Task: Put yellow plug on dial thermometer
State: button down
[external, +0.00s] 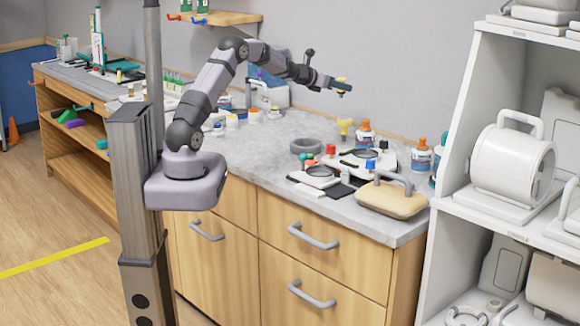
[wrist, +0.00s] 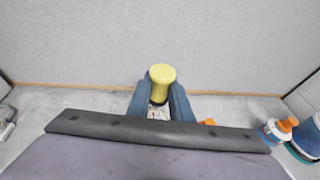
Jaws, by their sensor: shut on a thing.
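My gripper (external: 343,88) is raised above the far side of the counter, with its arm stretched out to the right. In the wrist view, its two blue-grey fingers (wrist: 160,92) are shut on the yellow plug (wrist: 161,76), a short cylinder with a wider rounded top. The plug also shows as a small yellow patch at the gripper tip in the external view (external: 343,79). I cannot pick out the dial thermometer with certainty. White devices with dark round faces (external: 319,171) lie on the counter below and left of the gripper.
The grey counter (external: 262,150) holds a dark ring (external: 306,146), a yellow stand-like item (external: 345,127), orange-capped bottles (external: 365,133) and a beige handled case (external: 390,198). White shelves (external: 468,120) stand at the right. The wall (external: 400,60) is behind the gripper.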

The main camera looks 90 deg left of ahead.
aim_at(344, 119)
jog(key=shift+w+a+r+n+g+y, duration=0.2)
jog(key=shift+w+r+n+g+y, duration=0.1)
jog(key=shift+w+r, duration=0.15)
jog(key=shift+w+a+r+n+g+y, duration=0.15)
jog(key=shift+w+r+n+g+y, duration=0.2)
jog(key=shift+r, duration=0.2)
jog(key=shift+f+b, duration=3.4)
jog(key=shift+f, duration=1.6)
jog(key=shift+f, duration=0.1)
jog(key=c, duration=1.6)
grip_release()
jog(key=shift+b+v, duration=1.8)
jog(key=shift+v, duration=4.25)
jog(key=shift+s+a, duration=0.1)
